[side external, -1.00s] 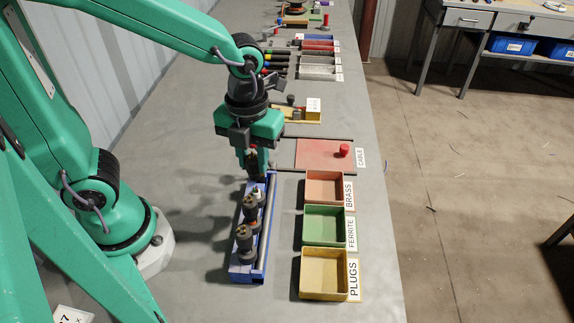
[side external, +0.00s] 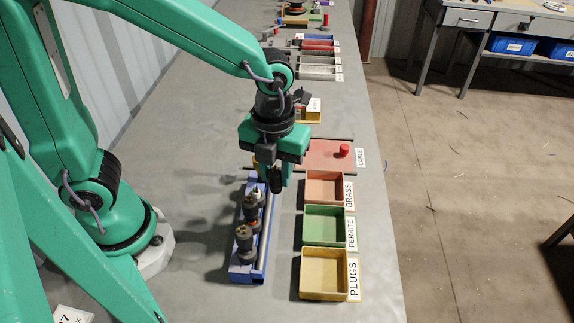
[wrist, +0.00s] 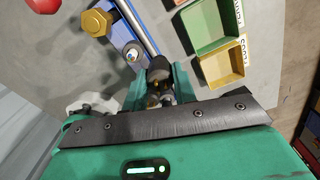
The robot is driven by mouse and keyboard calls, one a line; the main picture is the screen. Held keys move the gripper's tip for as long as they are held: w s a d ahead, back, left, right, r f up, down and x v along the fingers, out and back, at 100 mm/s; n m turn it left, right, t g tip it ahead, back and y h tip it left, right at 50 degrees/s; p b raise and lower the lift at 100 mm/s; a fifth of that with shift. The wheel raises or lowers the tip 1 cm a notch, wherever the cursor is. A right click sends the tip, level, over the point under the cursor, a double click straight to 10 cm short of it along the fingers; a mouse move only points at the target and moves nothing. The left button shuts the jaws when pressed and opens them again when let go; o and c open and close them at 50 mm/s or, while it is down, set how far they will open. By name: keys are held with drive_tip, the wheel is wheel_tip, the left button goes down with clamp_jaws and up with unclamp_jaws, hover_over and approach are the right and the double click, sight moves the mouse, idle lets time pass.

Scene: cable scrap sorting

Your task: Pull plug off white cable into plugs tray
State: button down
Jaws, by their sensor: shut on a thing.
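My gripper (side external: 278,182) is shut on a dark plug (wrist: 160,66), seen between the green fingers in the wrist view. It is raised just right of the far end of the blue rack (side external: 262,262). In the wrist view a light cable end with coloured cores (wrist: 133,55) sticks up from the rack, apart from the plug. The yellow plugs tray (side external: 324,274) is at the near right and looks empty. The lower end of the plug is dark and hard to make out in the side view.
The green ferrite tray (side external: 325,225) and the salmon brass tray (side external: 325,187) stand in a row behind the plugs tray. Other dark upright pieces (side external: 244,238) stand on the rack. A red cable mat (side external: 325,157) lies farther back.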

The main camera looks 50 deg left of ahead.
drive_tip(key=d+f, duration=0.2)
drive_tip(key=d, duration=0.2)
drive_tip(key=d+f, duration=0.2)
drive_tip(key=d, duration=0.3)
drive_tip(key=d+f, duration=0.3)
drive_tip(key=d, duration=0.2)
drive_tip(key=shift+d+f, duration=0.1)
drive_tip(key=shift+f, duration=0.15)
drive_tip(key=shift+f, duration=1.8)
drive_tip(key=shift+f, duration=0.6)
drive_tip(key=c, duration=1.1)
unclamp_jaws()
drive_tip(key=shift+o, duration=0.2)
wheel_tip(320, 180, up, 7)
